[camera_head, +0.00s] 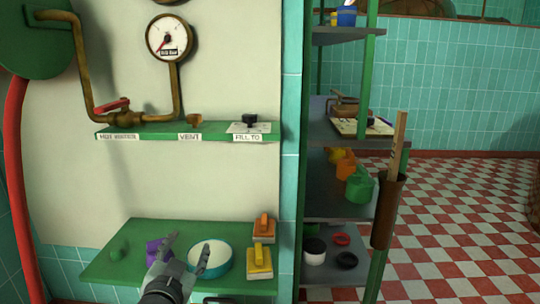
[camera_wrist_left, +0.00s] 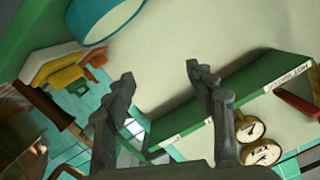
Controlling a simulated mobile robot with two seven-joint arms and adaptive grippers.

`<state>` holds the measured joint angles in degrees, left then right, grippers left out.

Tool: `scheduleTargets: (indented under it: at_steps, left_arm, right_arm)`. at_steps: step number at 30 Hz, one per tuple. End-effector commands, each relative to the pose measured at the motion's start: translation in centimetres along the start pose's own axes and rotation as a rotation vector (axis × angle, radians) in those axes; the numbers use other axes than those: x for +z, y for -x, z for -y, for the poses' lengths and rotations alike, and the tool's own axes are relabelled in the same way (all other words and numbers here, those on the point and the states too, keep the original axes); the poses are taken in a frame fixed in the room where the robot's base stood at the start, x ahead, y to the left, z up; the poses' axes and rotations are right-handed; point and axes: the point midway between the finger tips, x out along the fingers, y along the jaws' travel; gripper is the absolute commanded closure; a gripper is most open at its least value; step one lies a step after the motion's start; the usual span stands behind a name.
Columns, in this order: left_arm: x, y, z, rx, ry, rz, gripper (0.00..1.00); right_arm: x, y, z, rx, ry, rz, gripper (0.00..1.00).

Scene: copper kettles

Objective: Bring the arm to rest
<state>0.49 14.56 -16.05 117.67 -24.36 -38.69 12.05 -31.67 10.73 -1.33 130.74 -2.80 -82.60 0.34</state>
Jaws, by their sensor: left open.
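My left gripper (camera_head: 186,252) is open and empty in the head view, over the lower green shelf (camera_head: 140,232). It is in front of a purple object (camera_head: 155,248) and the left side of a white bowl with a teal outside (camera_head: 214,255). Whether it touches either cannot be told. In the left wrist view both fingers (camera_wrist_left: 165,95) stand apart with nothing between them, and the teal bowl's side (camera_wrist_left: 88,20) shows at the top. My right gripper is in neither view.
An orange block (camera_head: 263,230) and a yellow block (camera_head: 260,262) sit at the lower shelf's right. Above is a narrow green ledge (camera_head: 165,131) with labels, a red-handled valve (camera_head: 112,106) and a black knob (camera_head: 249,120). A red pipe (camera_head: 18,180) runs down the left. A rack (camera_head: 335,205) stands right.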

Motion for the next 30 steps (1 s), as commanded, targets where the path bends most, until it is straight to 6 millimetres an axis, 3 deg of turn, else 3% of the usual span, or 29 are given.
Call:
scheduleTargets:
  at_steps: [1, 6, 9, 12, 16, 22, 23, 25, 30]
  left_arm:
    - [3.9, 1.6, -0.1, 0.006, 0.025, 0.113, 0.44]
    - [15.2, 8.1, -0.8, 0.044, 0.081, 0.472, 0.44]
    - [20.2, 12.8, -1.4, 0.079, 0.102, 0.661, 0.44]
    - [23.8, 17.2, -1.9, 0.114, 0.117, 0.811, 0.44]
    - [26.8, 21.9, -2.4, 0.155, 0.128, 0.959, 0.44]
    - [29.5, 27.9, -3.0, 0.211, 0.138, 1.132, 0.44]
    - [29.7, 27.4, -3.2, 0.215, 0.14, 1.132, 0.44]
    - [30.8, 26.8, -3.7, 0.221, 0.143, 1.134, 0.44]
    - [33.2, 26.1, -4.9, 0.235, 0.151, 1.14, 0.44]
  right_arm:
    - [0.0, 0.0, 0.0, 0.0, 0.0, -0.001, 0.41]
    - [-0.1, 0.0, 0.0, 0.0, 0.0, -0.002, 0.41]
    - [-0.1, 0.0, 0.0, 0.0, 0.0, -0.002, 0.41]
    - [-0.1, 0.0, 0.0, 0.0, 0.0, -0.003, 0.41]
    - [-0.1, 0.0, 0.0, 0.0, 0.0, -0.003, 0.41]
    - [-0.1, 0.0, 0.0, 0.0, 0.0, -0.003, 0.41]
    - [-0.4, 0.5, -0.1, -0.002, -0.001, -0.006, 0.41]
    - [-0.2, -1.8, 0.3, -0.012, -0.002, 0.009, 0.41]
    - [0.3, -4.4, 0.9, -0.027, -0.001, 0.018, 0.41]
